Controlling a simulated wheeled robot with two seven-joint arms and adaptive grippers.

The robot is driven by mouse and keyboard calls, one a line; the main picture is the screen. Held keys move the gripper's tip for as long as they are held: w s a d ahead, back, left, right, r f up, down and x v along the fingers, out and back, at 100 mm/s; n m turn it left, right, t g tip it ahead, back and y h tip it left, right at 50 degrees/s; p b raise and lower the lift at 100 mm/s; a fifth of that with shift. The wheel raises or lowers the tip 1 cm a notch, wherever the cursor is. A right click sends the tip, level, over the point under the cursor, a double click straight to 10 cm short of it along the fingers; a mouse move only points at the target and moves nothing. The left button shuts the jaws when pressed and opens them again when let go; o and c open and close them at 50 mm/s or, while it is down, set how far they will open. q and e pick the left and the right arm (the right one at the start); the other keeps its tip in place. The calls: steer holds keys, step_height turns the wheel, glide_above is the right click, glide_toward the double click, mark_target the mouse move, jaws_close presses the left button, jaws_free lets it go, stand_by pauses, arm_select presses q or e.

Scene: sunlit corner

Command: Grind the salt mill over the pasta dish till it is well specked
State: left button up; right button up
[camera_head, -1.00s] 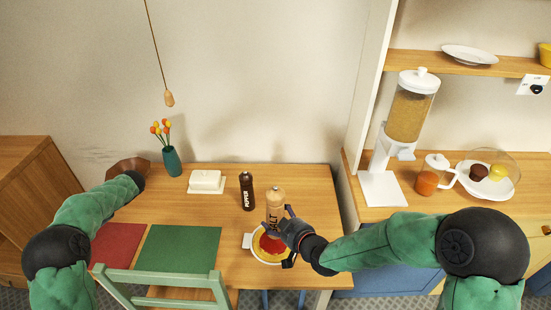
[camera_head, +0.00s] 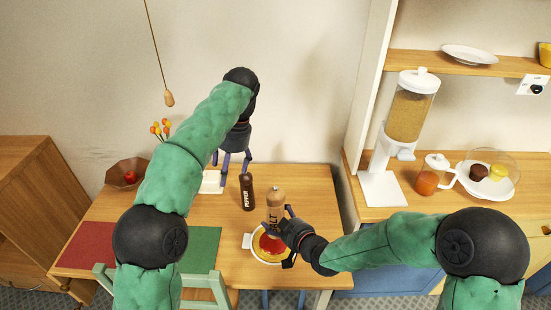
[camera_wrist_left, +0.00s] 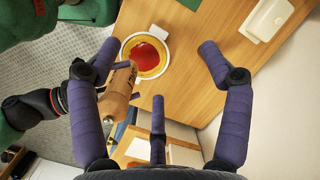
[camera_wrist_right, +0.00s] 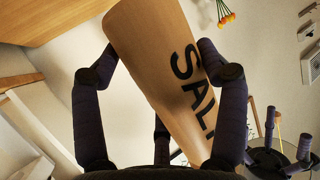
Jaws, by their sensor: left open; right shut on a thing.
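The salt mill (camera_head: 275,203) is light wood with dark lettering. My right gripper (camera_head: 287,222) is shut on it and holds it upright over the pasta dish (camera_head: 256,248). In the right wrist view the mill (camera_wrist_right: 165,60) fills the space between the fingers. The dish is white with a handle, holding yellow pasta and red sauce; I cannot make out specks. My left gripper (camera_head: 236,163) is open and empty, fingers down, above the back of the table near the butter dish. In the left wrist view the mill's top (camera_wrist_left: 112,108) shows between the fingers, farther off, with the pasta dish (camera_wrist_left: 130,48) beyond.
A dark pepper mill (camera_head: 247,192) stands left of the salt mill. A brown bowl (camera_head: 122,178), red mat (camera_head: 84,246) and green mat (camera_head: 205,246) are at left. A chair (camera_head: 200,282) stands in front.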

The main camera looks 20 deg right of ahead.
mark_target(275, 187)
arm_select(q)
steer(key=s+d+r+m+h, duration=0.1)
steer(key=s+d, duration=0.1)
steer(key=d, duration=0.1)
steer(key=s+d+r+m+h, duration=0.1)
steer(key=s+d+r+m, duration=0.1)
steer(key=d, duration=0.2)
steer(key=s+d+r+m, duration=0.1)
steer(key=s+d+r, duration=0.1)
steer(key=d, duration=0.2)
steer(key=shift+d+r+h, duration=0.1)
steer(key=shift+r+h, duration=0.05)
steer(key=shift+h, duration=0.25)
steer(key=shift+f, duration=5.95)
steer(key=c, duration=1.3)
steer(key=shift+o, duration=0.2)
steer(key=m, duration=1)
steer(key=shift+m, duration=0.3)
steer(key=m, duration=0.9)
